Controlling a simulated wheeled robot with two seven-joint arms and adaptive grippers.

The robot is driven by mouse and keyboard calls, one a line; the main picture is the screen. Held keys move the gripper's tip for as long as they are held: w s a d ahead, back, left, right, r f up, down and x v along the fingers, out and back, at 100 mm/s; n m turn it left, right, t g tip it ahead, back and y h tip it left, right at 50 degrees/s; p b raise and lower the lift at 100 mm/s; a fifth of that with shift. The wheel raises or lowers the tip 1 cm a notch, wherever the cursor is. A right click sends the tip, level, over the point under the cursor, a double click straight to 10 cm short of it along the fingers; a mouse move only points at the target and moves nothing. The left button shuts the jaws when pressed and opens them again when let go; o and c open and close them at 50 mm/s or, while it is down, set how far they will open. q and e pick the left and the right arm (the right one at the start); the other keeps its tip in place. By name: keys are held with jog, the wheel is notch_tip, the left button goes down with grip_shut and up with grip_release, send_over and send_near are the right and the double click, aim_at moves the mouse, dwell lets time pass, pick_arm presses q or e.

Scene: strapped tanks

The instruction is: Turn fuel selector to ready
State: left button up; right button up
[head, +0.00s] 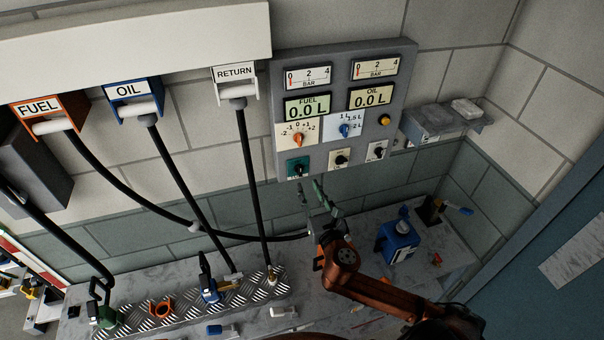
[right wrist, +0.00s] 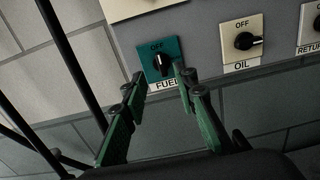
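The fuel selector is a dark knob (head: 298,168) on a teal plate, low on the left of the grey wall panel (head: 397,100). In the right wrist view the knob (right wrist: 163,63) stands on its teal plate, with OFF above it and FUEL below. Its pointer looks roughly upright, toward OFF. My right gripper (head: 312,188) is just below the plate. It is open, with green fingers. In the right wrist view its fingertips (right wrist: 160,79) are spread to either side of the knob's lower end; I cannot tell whether they touch. My left gripper is not in view.
The OIL knob (right wrist: 243,41) and RETURN knob (head: 377,151) sit to the right, the orange dial (head: 297,139) above. Black hoses (head: 252,190) hang to the left. A marble bench (head: 335,285) below holds a blue container (head: 398,240) and several nozzles.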

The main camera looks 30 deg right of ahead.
aim_at(301, 170)
jog(key=p+x, duration=0.1)
jog(key=x, duration=0.6)
jog(key=shift+w, duration=0.35)
jog(key=shift+c, duration=0.3)
grip_shut()
